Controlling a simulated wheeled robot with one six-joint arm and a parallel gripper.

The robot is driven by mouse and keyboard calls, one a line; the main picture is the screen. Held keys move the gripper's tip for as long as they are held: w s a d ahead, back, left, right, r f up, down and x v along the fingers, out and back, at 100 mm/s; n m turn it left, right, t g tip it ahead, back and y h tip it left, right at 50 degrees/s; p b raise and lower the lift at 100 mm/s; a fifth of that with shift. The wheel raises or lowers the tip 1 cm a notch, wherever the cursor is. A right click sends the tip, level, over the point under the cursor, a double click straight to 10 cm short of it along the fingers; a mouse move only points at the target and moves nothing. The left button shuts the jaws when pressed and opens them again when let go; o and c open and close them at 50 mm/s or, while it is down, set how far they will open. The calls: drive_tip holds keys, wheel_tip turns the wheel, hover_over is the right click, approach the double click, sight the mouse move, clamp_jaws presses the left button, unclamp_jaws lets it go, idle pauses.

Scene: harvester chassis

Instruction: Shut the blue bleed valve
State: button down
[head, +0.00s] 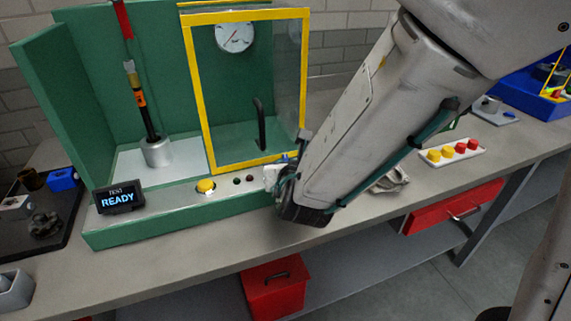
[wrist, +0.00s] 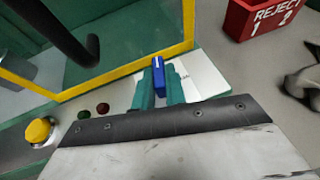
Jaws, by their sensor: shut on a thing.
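The blue bleed valve (wrist: 158,70) has a small blue lever with a white mark. It sits by a white plate (wrist: 204,80) on the green rig's front ledge, just outside the yellow-framed door. In the wrist view my gripper (wrist: 159,88) has its two green fingers on either side of the lever, shut on it. The lever lies lengthwise between the fingers, and its lower part is hidden. In the head view my arm covers most of this spot; only a bit of blue (head: 284,157) shows beside my gripper (head: 281,178).
The clear door (head: 188,90) with its black handle (head: 260,125) stands close behind. A yellow button (head: 206,186) and small red and green lights are to the left. A red REJECT bin (wrist: 265,18) and a grey object (wrist: 303,85) lie right.

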drive_tip(key=shift+d+n+y, duration=0.15)
drive_tip(key=shift+n+y, duration=0.45)
drive_tip(key=c, duration=1.4)
unclamp_jaws()
drive_tip(key=shift+c, duration=0.2)
